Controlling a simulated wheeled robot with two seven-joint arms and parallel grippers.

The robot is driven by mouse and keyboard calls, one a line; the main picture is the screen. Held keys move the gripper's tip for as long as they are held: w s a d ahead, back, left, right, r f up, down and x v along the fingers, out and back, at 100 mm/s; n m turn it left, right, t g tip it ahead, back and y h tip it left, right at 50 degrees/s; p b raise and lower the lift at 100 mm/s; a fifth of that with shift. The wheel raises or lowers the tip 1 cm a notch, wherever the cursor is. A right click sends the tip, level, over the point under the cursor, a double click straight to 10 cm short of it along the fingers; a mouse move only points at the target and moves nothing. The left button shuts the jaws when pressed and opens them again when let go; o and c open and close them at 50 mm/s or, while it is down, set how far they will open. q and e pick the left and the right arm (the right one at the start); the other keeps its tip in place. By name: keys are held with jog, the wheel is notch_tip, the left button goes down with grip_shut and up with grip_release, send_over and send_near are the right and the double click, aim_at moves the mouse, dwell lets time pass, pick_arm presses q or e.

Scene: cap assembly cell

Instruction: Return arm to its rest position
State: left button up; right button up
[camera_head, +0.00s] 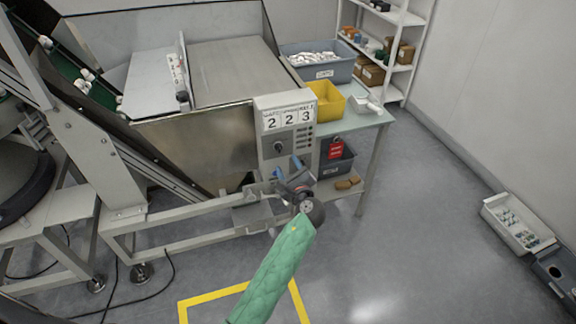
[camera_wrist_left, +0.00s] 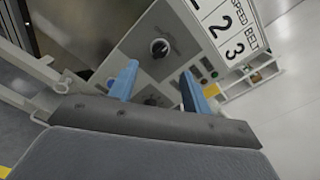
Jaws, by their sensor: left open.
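My left arm, in a green quilted sleeve (camera_head: 276,269), reaches up from the bottom of the head view. Its left gripper (camera_head: 287,169) has two blue fingers, spread apart with nothing between them. It is in front of the lower part of the machine's control panel (camera_head: 293,125). In the left wrist view the open fingers (camera_wrist_left: 159,74) point towards the panel, with a black knob (camera_wrist_left: 160,48) beyond them. I cannot tell how large the gap to the panel is. My right gripper is in neither view.
The machine's metal frame (camera_head: 185,213) is left of my gripper. A table (camera_head: 362,121) to the right holds a yellow bin (camera_head: 327,101) and a grey crate (camera_head: 318,67) of white parts. Trays (camera_head: 517,224) lie at the far right. The floor (camera_head: 420,225) between is clear.

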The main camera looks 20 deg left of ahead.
pick_arm(q)
jog(key=s+d+f+n+g+h, duration=0.1)
jog(key=s+f+n+g+h, duration=0.2)
jog(key=s, duration=1.2)
jog(key=s+d+f+n+g+h, duration=0.1)
jog(key=s+f+n+g+h, duration=0.3)
jog(key=s+n, duration=0.6)
jog(key=s+d+f+n+g+h, duration=0.1)
jog(key=s+f+n+g+h, duration=0.3)
jog(key=s, duration=1.5)
jog(key=f+n+g, duration=0.1)
jog(key=n+g, duration=0.1)
jog(key=n, duration=0.1)
jog(key=shift+s+d, duration=0.2)
jog(key=shift+s, duration=0.1)
